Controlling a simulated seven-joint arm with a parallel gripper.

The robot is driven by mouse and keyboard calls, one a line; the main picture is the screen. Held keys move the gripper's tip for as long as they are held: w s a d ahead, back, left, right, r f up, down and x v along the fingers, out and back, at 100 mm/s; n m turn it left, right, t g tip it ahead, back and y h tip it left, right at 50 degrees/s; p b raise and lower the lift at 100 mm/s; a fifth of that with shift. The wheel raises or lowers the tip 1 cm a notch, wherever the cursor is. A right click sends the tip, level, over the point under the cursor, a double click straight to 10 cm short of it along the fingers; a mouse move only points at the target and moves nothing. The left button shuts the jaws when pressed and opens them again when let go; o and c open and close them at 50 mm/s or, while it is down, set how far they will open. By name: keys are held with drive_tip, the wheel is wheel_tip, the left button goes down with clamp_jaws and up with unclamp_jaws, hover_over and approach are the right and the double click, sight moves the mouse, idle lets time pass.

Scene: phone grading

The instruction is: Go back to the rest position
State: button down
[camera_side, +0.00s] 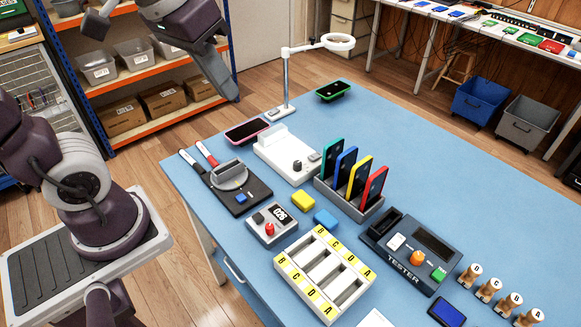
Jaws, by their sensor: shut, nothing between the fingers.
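My gripper (230,92) is in the upper left part of the side view. It hangs in the air beyond the left back edge of the blue table (400,135), in front of the shelving. Its fingers are together with nothing between them. It is apart from all the objects on the table.
A ring lamp (287,75) stands near the table's back edge. A pink-edged phone (246,130) and a green-edged phone (333,90) lie flat. Several phones stand in a grey rack (350,208). A lettered tray (325,275), a tester (410,250) and lettered stamps (490,289) sit nearer. The back right tabletop is clear.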

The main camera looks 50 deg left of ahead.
drive_tip(key=s+f+m+t, duration=0.1)
drive_tip(key=s+f, duration=0.1)
drive_tip(key=s, duration=0.6)
drive_tip(key=shift+d+f, duration=0.15)
drive_tip(key=shift+f, duration=0.25)
idle(0.6)
